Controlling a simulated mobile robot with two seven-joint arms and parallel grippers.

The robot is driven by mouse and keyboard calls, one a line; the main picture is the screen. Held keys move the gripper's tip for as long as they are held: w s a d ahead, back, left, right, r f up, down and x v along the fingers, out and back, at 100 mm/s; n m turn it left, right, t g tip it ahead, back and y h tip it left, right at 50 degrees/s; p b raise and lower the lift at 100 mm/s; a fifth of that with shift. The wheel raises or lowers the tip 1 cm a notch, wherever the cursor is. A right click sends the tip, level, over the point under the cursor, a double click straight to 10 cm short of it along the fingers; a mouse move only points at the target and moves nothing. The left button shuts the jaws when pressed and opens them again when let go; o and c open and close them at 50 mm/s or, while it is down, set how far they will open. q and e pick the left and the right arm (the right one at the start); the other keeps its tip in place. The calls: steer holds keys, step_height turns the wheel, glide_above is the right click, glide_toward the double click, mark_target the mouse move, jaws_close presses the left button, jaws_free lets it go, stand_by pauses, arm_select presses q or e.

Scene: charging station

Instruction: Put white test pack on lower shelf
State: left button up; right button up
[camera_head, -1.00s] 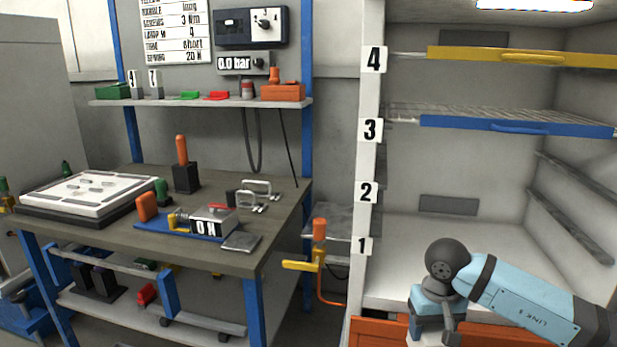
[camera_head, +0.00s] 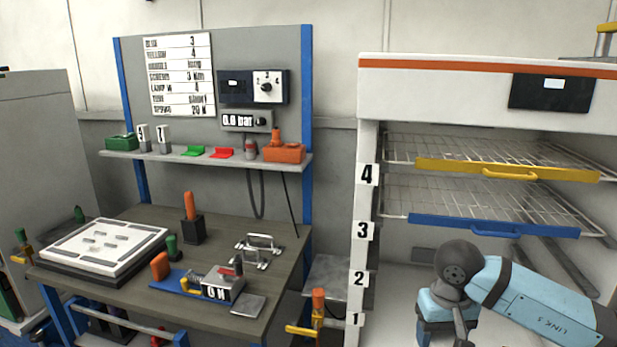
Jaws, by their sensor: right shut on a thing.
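The cabinet on the right has two wire shelves. The lower shelf has a blue front bar (camera_head: 495,226) near label 3. The upper shelf has a yellow front bar (camera_head: 510,171) near label 4. Both look bare where I see them. My right gripper (camera_head: 452,326) is at the bottom edge of the head view, below and in front of the shelves. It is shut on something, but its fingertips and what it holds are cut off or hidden. I cannot make out a white test pack. My left gripper is not in view.
The workbench (camera_head: 215,322) at left holds a white board (camera_head: 110,236), a blue-based fixture (camera_head: 178,284) and metal clamps (camera_head: 258,252). A yellow-handled valve (camera_head: 305,329) with an orange top stands between bench and cabinet. The cabinet's left post (camera_head: 368,150) borders its opening.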

steer(key=r+p, duration=0.2)
steer(key=r, duration=0.1)
steer(key=s+r+p, duration=0.1)
steer(key=r+p, duration=0.2)
steer(key=r, duration=0.1)
steer(key=r+p, duration=0.2)
steer(key=r, duration=0.1)
steer(key=shift+s+r+p, duration=0.2)
steer(key=shift+r+p, duration=0.05)
steer(key=shift+p, duration=0.05)
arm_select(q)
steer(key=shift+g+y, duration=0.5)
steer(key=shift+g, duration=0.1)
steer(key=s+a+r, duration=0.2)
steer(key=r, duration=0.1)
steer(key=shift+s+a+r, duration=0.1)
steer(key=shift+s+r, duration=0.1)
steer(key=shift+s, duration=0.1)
arm_select(e)
steer(key=s+f, duration=0.5)
steer(key=shift+s+f, duration=0.15)
steer(key=shift+f, duration=0.25)
